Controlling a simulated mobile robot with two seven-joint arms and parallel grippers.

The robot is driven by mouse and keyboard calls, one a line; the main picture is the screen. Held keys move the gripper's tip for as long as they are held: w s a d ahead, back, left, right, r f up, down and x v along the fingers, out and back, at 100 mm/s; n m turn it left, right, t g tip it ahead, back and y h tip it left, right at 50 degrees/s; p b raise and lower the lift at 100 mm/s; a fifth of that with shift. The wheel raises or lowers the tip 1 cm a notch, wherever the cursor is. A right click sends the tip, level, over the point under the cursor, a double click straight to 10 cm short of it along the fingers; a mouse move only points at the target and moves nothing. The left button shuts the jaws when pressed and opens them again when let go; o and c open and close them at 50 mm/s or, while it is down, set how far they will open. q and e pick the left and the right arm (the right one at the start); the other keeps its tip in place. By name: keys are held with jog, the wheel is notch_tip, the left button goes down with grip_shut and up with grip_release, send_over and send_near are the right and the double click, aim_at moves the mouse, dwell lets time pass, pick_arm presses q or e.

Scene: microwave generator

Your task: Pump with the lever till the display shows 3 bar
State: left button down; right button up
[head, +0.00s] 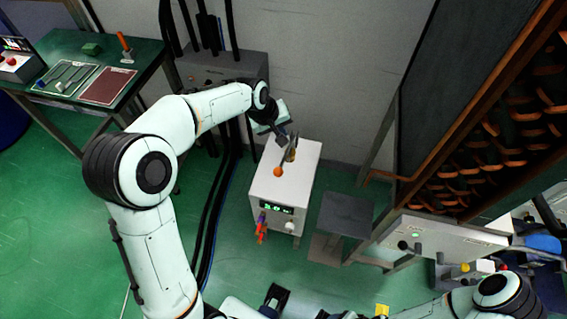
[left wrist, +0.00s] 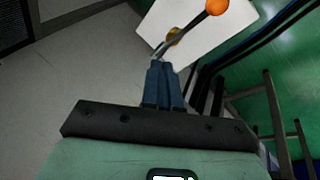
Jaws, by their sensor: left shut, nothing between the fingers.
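The pump is a white box (head: 296,168) on the green floor in the head view. Its lever has an orange ball (head: 278,172) at the end, which also shows at the top of the left wrist view (left wrist: 216,7). The lever's rod (left wrist: 187,32) runs down to a brass-coloured pivot on the box top. The display (head: 276,207) on the box front shows small green digits that look like 3.0, too small to be sure. My left gripper (head: 285,140) is shut and empty beside the lever's pivot end; contact is unclear. My right gripper does not show.
A green workbench (head: 140,55) with tools stands at the far left. A grey cabinet (head: 220,66) with black pipes is behind the box. A dark stool-like stand (head: 345,215) and a tall frame with copper coils (head: 500,130) are to the right.

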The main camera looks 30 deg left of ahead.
pick_arm(q)
jog(key=f+b, duration=0.2)
jog(key=s+f+b, duration=0.1)
jog(key=f+b, duration=0.1)
jog(key=s+f+b, duration=0.1)
jog(key=f+b, duration=0.1)
jog(key=shift+s+d+f, duration=0.15)
jog(key=shift+s+d, duration=0.1)
jog(key=shift+d, duration=0.05)
jog(key=shift+s+d+f+b, duration=0.1)
jog(key=shift+s+f+b, duration=0.15)
jog(key=shift+f+b, duration=0.25)
jog(key=shift+s+d+f+b, duration=0.1)
jog(key=shift+s+f+b, duration=0.15)
jog(key=shift+f+b, duration=0.2)
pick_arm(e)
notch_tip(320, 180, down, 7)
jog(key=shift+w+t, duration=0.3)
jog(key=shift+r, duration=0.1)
pick_arm(q)
jog(key=shift+f, duration=0.1)
dwell(0.5)
jog(key=shift+s+f, duration=0.15)
jog(key=shift+f, duration=0.2)
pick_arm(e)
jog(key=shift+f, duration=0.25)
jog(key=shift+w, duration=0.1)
